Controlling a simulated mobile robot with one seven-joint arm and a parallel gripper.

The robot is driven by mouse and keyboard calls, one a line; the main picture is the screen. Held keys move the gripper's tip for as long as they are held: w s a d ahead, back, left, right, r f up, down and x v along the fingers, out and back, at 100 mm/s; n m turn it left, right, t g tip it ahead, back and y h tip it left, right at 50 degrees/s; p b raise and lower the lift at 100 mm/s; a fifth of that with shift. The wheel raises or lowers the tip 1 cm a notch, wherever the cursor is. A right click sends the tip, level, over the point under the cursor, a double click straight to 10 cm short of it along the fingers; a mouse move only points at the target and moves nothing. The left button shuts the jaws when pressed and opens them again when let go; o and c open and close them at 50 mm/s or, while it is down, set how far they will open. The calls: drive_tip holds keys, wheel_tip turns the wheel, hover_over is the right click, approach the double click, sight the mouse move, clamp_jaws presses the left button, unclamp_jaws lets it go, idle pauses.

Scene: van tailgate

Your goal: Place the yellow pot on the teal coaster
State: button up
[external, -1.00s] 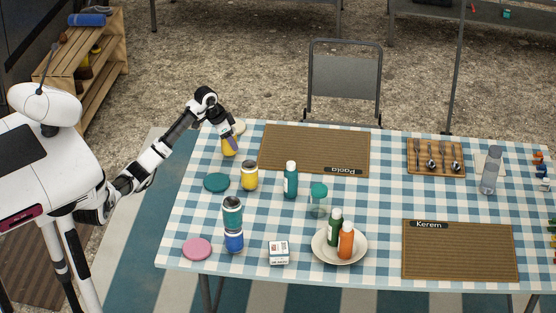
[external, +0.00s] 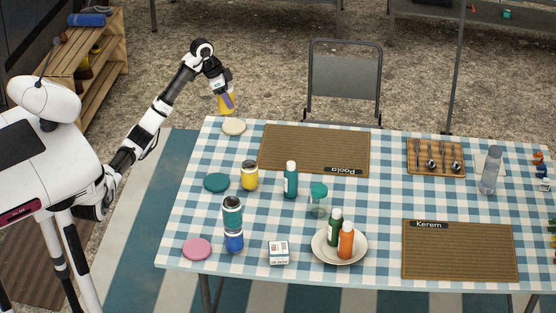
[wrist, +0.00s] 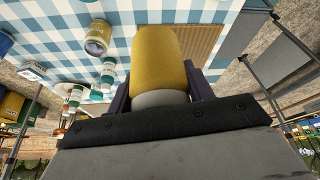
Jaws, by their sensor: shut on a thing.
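My gripper (external: 225,98) is shut on the yellow pot (external: 227,108) and holds it in the air above the table's far left corner. In the wrist view the yellow pot (wrist: 160,58) fills the middle between the fingers, with a grey end toward the palm. The teal coaster (external: 216,183) lies flat and bare on the checked cloth near the left edge, nearer the camera than the pot. A second yellow container (external: 250,178) with a dark top stands just right of the teal coaster; it also shows in the wrist view (wrist: 97,38).
A cream coaster (external: 234,127) lies near the far left corner and a pink coaster (external: 197,248) at the near left.

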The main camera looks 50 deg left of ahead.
drive_tip(key=s+d+r+m+g+h+p, duration=0.2)
drive_tip(key=s+d+m+p, duration=0.3)
drive_tip(key=s+m, duration=0.15)
drive_tip(key=m+g+p, duration=0.2)
drive_tip(key=m+p, duration=0.2)
drive_tip(key=m, duration=0.1)
hover_over(217, 181)
wheel_tip(217, 181, down, 16)
drive_tip(key=shift+f+p, duration=0.35)
drive_tip(key=shift+f, duration=2.25)
drive_tip(key=shift+d, duration=0.1)
drive_tip(key=shift+f, duration=0.2)
drive_tip(key=o, duration=1)
drive_tip(key=shift+r, duration=0.15)
